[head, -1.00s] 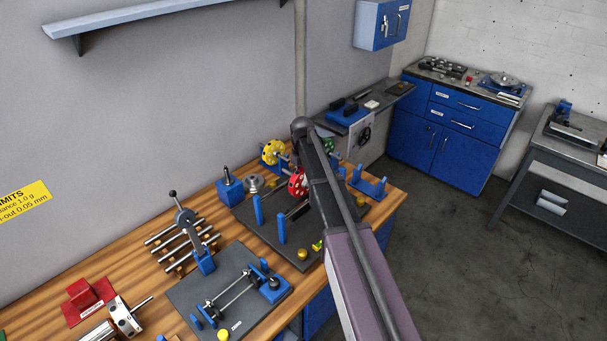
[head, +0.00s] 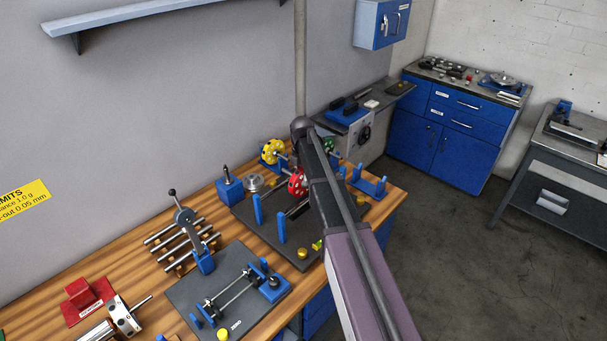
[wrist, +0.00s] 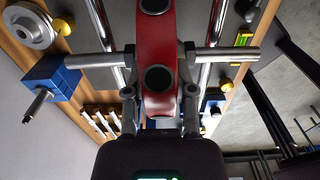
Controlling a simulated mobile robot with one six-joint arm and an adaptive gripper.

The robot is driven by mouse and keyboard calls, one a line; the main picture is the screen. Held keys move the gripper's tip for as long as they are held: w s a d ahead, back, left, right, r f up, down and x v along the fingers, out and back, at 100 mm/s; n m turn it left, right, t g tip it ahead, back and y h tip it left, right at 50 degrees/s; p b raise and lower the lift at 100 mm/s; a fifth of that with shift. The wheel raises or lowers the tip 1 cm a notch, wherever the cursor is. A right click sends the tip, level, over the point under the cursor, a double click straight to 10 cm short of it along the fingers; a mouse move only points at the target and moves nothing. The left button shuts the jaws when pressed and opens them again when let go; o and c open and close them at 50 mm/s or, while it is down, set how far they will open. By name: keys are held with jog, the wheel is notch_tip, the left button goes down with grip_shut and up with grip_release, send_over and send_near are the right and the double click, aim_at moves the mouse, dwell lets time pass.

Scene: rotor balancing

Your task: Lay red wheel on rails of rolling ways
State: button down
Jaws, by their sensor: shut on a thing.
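The red wheel (wrist: 158,62) with dark round holes fills the middle of the wrist view, its steel shaft (wrist: 230,55) running left to right. My gripper (wrist: 160,98) is shut on the wheel, one finger on each side. The rolling ways' two bright rails (wrist: 209,45) run lengthwise below the shaft, one on each side of the wheel. The shaft crosses over both; I cannot tell whether it touches them. In the head view the red wheel (head: 297,184) shows beside my arm, above the dark base of the ways (head: 261,227). My arm hides the gripper there.
A yellow wheel (head: 272,151) and a partly hidden green wheel (head: 328,146) stand behind. Blue posts (head: 257,208) rise from the base. A blue block with a spindle (head: 229,187) and a grey disc (head: 253,183) are left of the ways. A lever fixture (head: 203,258) stands nearer.

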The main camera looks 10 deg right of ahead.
jog(key=shift+f+b, duration=0.45)
jog(key=shift+f, duration=0.05)
dwell(0.6)
jog(key=shift+c, duration=1.8)
grip_release()
jog(key=shift+c, duration=0.4)
jog(key=shift+r, duration=0.1)
notch_tip(320, 180, up, 9)
jog(key=p, duration=0.9)
jog(key=shift+s, duration=0.1)
